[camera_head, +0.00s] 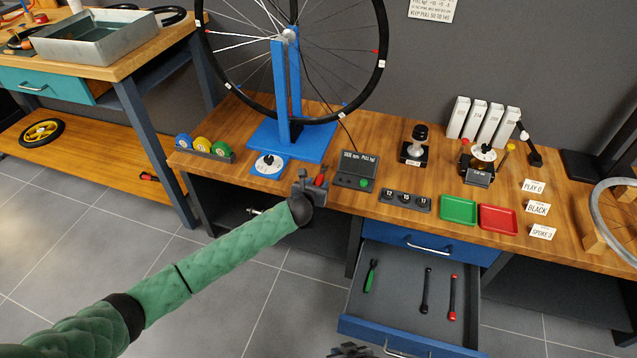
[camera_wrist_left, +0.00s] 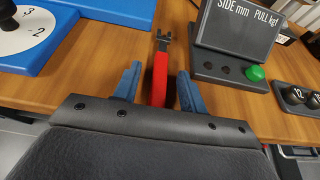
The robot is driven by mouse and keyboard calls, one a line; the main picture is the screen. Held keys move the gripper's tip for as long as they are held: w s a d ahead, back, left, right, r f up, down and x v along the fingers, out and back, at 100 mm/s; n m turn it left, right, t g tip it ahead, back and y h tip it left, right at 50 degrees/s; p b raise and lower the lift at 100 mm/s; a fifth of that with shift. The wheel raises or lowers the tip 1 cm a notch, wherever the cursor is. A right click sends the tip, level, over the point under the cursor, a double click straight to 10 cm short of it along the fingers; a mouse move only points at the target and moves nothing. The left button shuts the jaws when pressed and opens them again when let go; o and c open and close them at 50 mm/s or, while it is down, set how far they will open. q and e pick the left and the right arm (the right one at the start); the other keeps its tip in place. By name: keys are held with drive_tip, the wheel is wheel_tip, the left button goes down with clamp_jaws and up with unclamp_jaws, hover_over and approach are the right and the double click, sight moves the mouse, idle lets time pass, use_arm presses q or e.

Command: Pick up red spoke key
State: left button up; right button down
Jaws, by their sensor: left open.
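The red spoke key (camera_head: 320,180) is at the front edge of the workbench, just left of the gauge display. In the left wrist view the red spoke key (camera_wrist_left: 160,78) has a dark forked tip and points away from me. My left gripper (camera_head: 314,182) is open, with its blue fingers (camera_wrist_left: 158,88) on either side of the key. A gap shows on each side of the key; its near end is hidden behind the gripper body. Part of my right gripper (camera_head: 352,350) shows at the bottom edge; its fingers are not clear.
The display box (camera_head: 356,170) stands close right of the key. The blue wheel stand (camera_head: 290,140) and white dial (camera_head: 268,164) are to the left. Below, an open drawer (camera_head: 400,312) holds green, black and red-ended tools. Green (camera_head: 459,210) and red (camera_head: 498,219) trays lie right.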

use_arm(q)
clamp_jaws()
drive_tip(key=shift+r, duration=0.1)
